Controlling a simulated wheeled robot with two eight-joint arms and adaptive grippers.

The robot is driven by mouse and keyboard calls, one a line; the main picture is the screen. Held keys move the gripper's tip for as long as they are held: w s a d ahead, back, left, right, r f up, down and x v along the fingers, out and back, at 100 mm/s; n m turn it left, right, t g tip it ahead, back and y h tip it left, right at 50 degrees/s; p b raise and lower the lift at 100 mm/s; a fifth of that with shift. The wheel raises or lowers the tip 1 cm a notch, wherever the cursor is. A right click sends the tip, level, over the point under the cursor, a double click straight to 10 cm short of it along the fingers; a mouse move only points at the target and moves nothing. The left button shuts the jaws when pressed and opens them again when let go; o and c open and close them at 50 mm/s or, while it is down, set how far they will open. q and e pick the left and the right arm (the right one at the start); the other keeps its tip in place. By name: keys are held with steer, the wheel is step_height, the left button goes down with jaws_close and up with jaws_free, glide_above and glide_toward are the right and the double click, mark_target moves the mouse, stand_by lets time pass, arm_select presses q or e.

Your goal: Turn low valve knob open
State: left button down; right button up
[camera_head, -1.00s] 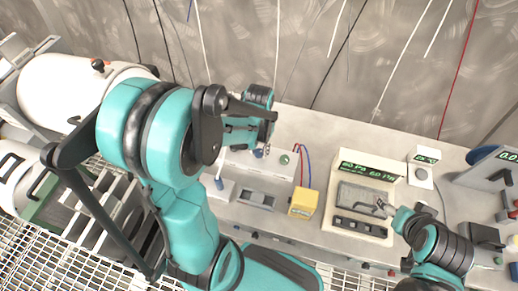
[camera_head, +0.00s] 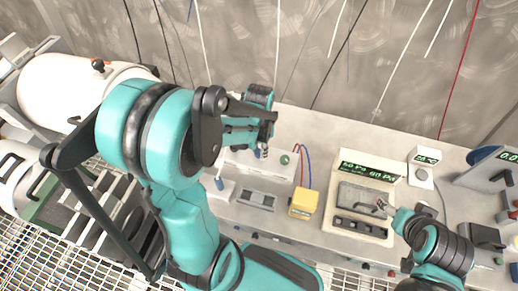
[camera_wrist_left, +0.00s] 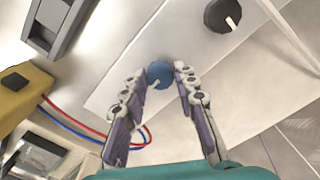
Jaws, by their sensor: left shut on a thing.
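A round blue knob (camera_wrist_left: 160,74) with a white pointer mark stands on a pale panel in the left wrist view. My left gripper (camera_wrist_left: 167,76) has its two fingertips on either side of this knob and is shut on it. In the head view my left gripper (camera_head: 265,138) reaches down over the white box on the bench, and the arm and fingers hide most of the knob. My right gripper (camera_head: 384,207) is low over the front of the display unit, and its fingers are too small to judge.
A black knob (camera_wrist_left: 222,14) with a white mark sits beside the blue one. A green knob (camera_head: 284,160), a yellow box (camera_head: 303,203) with red and blue wires, and a display unit (camera_head: 360,228) are to the right.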

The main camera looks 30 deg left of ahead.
mark_target(259, 152)
arm_select(q)
steer(key=c, duration=1.2)
jaws_free()
step_height(259, 152, up, 12)
steer(key=shift+s+d+r+n+t, duration=0.2)
steer(key=shift+s+d+n+t, duration=0.6)
steer(key=shift+d+t, duration=0.4)
steer(key=shift+s+d+r+n+t, duration=0.15)
steer(key=shift+s+d+n+t, duration=0.45)
steer(key=shift+s+d+t, duration=0.5)
steer(key=shift+s+d+r+n+t, duration=0.2)
steer(key=shift+s+d+n+t, duration=0.5)
steer(key=shift+d+t, duration=0.65)
